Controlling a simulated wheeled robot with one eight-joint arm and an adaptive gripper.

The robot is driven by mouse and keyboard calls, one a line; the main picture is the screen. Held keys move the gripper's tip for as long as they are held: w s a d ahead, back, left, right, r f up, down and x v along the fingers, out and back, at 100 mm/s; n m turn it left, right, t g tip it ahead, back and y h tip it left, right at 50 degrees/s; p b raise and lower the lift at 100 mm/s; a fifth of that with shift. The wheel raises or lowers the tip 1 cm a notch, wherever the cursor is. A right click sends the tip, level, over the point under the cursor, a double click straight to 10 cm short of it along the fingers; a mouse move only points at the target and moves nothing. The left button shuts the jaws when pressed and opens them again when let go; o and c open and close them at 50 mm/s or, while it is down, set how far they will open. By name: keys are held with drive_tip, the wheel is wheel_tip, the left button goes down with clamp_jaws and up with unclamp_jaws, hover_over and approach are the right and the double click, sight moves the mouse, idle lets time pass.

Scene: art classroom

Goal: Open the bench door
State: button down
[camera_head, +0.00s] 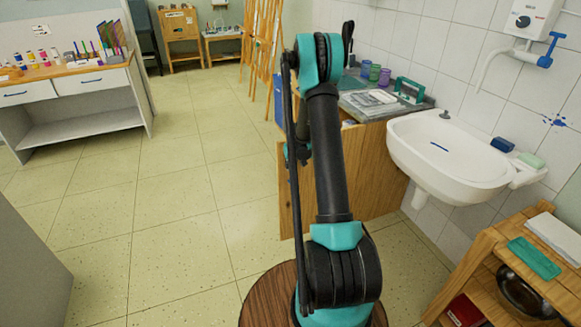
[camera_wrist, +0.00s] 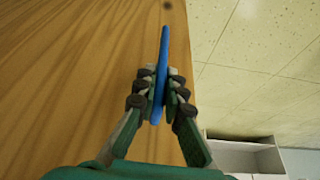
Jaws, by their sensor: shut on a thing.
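The wooden bench door (camera_head: 291,195) shows left of my arm in the head view. It seems to stand out past the left end of the bench top (camera_head: 425,103), but my arm hides where it joins the bench. In the wrist view the door's wood face (camera_wrist: 75,70) fills the left side. A slim blue handle (camera_wrist: 163,55) stands on it near its edge. My gripper (camera_wrist: 161,88) is shut on this handle, with a finger on each side. In the head view my arm mostly hides the gripper, and the handle cannot be made out.
A white sink (camera_head: 455,150) is on the wall right of the bench. A wooden shelf (camera_head: 490,250) stands at the lower right. Easels (camera_head: 262,45) stand behind the door. The tiled floor (camera_head: 170,200) left of the door is clear up to the white paint table (camera_head: 85,125).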

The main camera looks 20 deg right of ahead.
drive_tip(key=c, duration=1.6)
unclamp_jaws()
drive_tip(key=shift+r, duration=0.1)
drive_tip(key=v, duration=1.1)
drive_tip(key=shift+s+r, duration=0.15)
drive_tip(key=shift+r, duration=0.25)
drive_tip(key=s+a+r, duration=0.4)
drive_tip(key=s+r, duration=0.1)
drive_tip(key=s, duration=0.5)
drive_tip(key=s+a, duration=0.2)
drive_tip(key=s, duration=1.1)
drive_tip(key=s+a, duration=0.3)
drive_tip(key=s, duration=1.1)
drive_tip(key=shift+a+f, duration=0.2)
drive_tip(key=shift+a, duration=0.15)
